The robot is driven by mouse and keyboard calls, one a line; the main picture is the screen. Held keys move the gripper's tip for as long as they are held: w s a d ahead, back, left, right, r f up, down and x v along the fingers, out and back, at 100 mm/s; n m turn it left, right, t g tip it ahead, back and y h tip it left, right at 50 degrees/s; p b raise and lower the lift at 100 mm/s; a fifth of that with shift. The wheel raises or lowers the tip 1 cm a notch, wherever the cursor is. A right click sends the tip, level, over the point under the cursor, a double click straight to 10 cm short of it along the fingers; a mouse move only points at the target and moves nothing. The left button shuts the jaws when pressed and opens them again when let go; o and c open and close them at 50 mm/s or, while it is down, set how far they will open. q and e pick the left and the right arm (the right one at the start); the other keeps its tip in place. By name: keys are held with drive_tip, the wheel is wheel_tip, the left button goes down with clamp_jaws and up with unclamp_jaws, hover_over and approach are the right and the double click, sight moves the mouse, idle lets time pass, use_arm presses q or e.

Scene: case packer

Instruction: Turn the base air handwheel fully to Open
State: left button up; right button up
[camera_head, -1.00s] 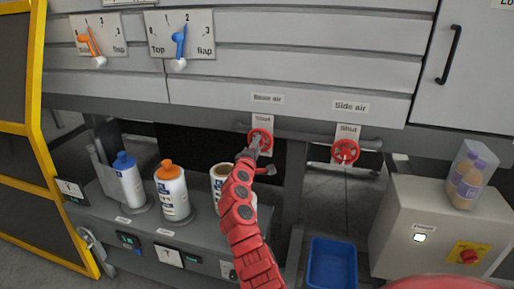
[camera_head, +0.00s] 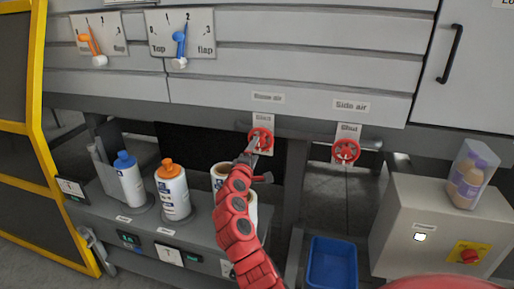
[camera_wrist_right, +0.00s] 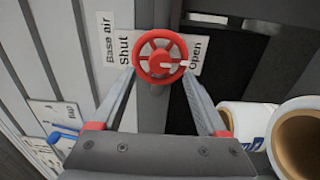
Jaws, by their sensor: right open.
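The red base air handwheel (camera_head: 261,139) is on the rail under the "Base air" label (camera_head: 268,97). It also shows in the right wrist view (camera_wrist_right: 146,48), beside a plate reading "Shut" and "Open"; a white mark on the wheel points toward the "Open" side. My right gripper (camera_head: 252,148) is at the wheel's lower left in the head view. In the wrist view its open fingers (camera_wrist_right: 158,78) reach up on both sides of the wheel's lower part, with nothing held between them. Whether the fingertips touch the rim I cannot tell. My left gripper is not in view.
A similar red side air handwheel (camera_head: 346,150) is to the right. Below left, a shelf holds a blue-capped bottle (camera_head: 131,182), an orange-capped bottle (camera_head: 172,192) and a roll-like item partly behind my arm. A blue bin (camera_head: 332,262) and a grey control box (camera_head: 402,225) stand at lower right.

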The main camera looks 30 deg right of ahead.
drive_tip(key=b+v, duration=0.1)
drive_tip(key=v, duration=1.2)
